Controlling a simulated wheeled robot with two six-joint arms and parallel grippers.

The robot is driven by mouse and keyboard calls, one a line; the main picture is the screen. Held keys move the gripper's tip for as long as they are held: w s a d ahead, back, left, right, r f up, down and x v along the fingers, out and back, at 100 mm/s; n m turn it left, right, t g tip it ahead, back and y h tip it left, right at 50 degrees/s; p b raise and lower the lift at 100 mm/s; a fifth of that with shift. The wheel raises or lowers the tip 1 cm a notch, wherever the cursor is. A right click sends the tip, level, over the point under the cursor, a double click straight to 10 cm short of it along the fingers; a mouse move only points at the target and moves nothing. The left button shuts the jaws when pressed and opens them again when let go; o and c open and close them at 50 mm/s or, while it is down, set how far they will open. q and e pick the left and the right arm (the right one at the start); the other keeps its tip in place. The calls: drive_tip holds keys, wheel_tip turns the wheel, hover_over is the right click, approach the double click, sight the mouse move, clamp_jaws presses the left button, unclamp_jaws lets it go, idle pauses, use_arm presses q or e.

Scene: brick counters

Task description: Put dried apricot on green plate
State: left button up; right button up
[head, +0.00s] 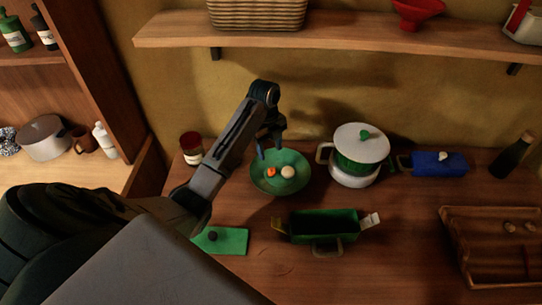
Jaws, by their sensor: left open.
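The green plate (263,186) is round and stands on the counter near the middle of the head view. A small orange piece (271,172), which looks like the dried apricot, lies on the plate, left of a pale round item (288,172). My left gripper (271,153) points down over the back of the plate, with its fingers apart and nothing seen between them. It looks just above the orange piece; the exact height is hard to tell. My right gripper is out of view.
Right of the plate stands a white-and-green lidded pot (360,152). A green open container (323,224) is in front. A dark jar (191,149) is at the left. A blue box (440,164), a bottle (511,156) and a wooden tray (452,232) are at the right. A shelf (330,29) hangs above.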

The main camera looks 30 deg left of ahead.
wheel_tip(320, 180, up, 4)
drive_tip(key=p, duration=0.2)
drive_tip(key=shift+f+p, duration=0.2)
drive_tip(key=shift+p, duration=0.1)
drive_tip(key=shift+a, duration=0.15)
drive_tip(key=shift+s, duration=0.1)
